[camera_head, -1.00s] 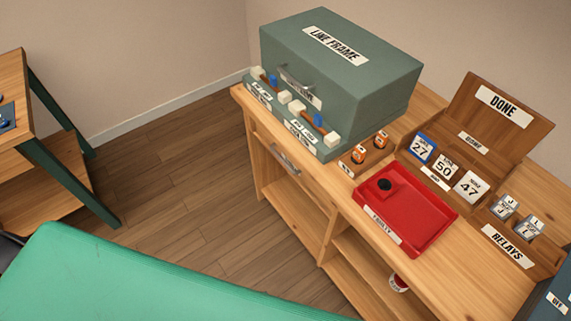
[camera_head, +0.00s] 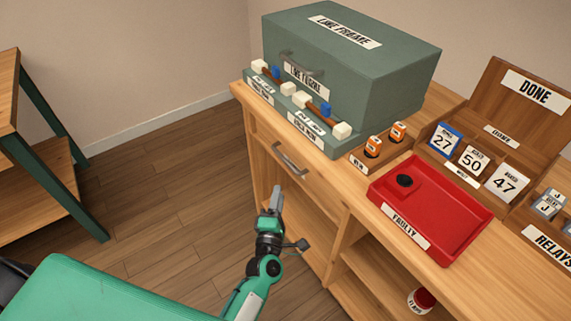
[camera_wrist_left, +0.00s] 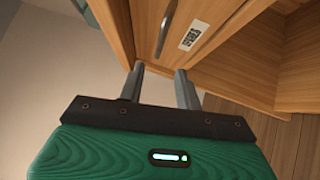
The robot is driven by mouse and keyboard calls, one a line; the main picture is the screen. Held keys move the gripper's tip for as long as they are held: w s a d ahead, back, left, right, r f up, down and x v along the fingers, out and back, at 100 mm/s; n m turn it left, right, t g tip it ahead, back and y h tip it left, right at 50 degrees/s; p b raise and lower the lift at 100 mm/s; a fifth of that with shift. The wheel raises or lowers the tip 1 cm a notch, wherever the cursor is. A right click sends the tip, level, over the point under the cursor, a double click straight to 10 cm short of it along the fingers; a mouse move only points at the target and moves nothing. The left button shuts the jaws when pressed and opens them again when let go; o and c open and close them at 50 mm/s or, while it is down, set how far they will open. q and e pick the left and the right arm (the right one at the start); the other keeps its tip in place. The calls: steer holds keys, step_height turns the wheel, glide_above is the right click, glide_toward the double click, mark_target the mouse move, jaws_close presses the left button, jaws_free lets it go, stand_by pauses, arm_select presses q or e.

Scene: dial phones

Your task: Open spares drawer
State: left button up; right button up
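A wooden drawer (camera_head: 268,143) under the left end of the bench top has a grey bar handle (camera_head: 290,158). The drawer front sits flush and shut. The handle also shows in the left wrist view (camera_wrist_left: 165,27), beside a small white label (camera_wrist_left: 192,33) too small to read. My left gripper (camera_head: 275,196) is below and slightly left of the handle in the head view, apart from it. In the left wrist view my left gripper (camera_wrist_left: 160,84) has its two fingers spread with nothing between them, and the handle lies beyond the tips. My right gripper is not in view.
The green line frame box (camera_head: 395,75) stands above the drawer. A red faulty tray (camera_head: 460,248), orange parts (camera_head: 373,146) and a wooden done box (camera_head: 515,125) are on the bench. Open shelves (camera_head: 365,265) lie below. Floor (camera_head: 165,180) left of the bench is clear.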

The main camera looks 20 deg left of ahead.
mark_target(285, 159)
arm_select(q)
steer(key=w, duration=0.4)
steer(key=w+a+r, duration=0.1)
steer(key=w, duration=0.7)
steer(key=shift+w+a+r, duration=0.3)
steer(key=shift+w, duration=0.1)
jaws_close()
